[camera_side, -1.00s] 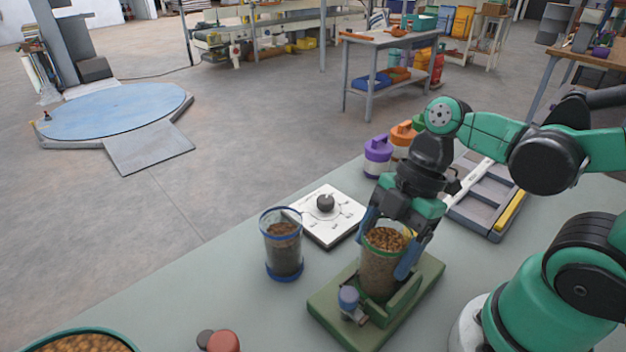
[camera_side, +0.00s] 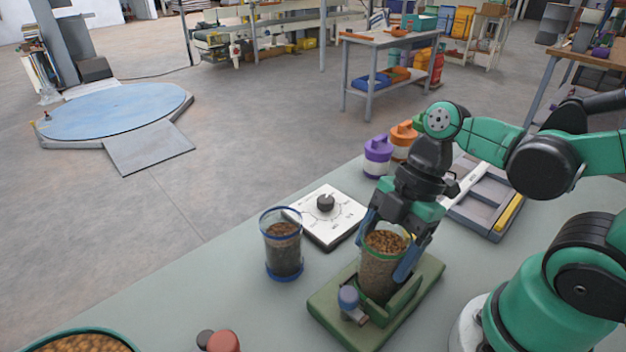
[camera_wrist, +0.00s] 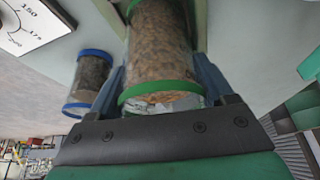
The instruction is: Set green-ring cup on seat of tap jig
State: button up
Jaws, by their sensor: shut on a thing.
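The green-ring cup (camera_side: 381,265) is clear, with a green band near its rim and brown grainy fill. It stands upright over the green tap jig (camera_side: 333,310), its lower part behind the jig's raised green wall. Whether its base touches the seat cannot be told. My gripper (camera_side: 388,250) has its blue fingers on both sides of the cup and is shut on it. In the wrist view the cup (camera_wrist: 158,45) lies between the fingers. A small blue-capped post (camera_side: 348,298) stands at the jig's front left.
A blue-ring cup (camera_side: 283,250) with dark fill stands left of the jig. A white dial box (camera_side: 328,214) is behind it. Purple (camera_side: 377,155) and orange (camera_side: 402,138) lidded jars and a grey tray (camera_side: 478,205) lie farther back. A bowl (camera_side: 85,342) is at front left.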

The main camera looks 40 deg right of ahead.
jog(key=shift+f, duration=0.15)
jog(key=o, duration=1.2)
jog(key=shift+r, duration=4)
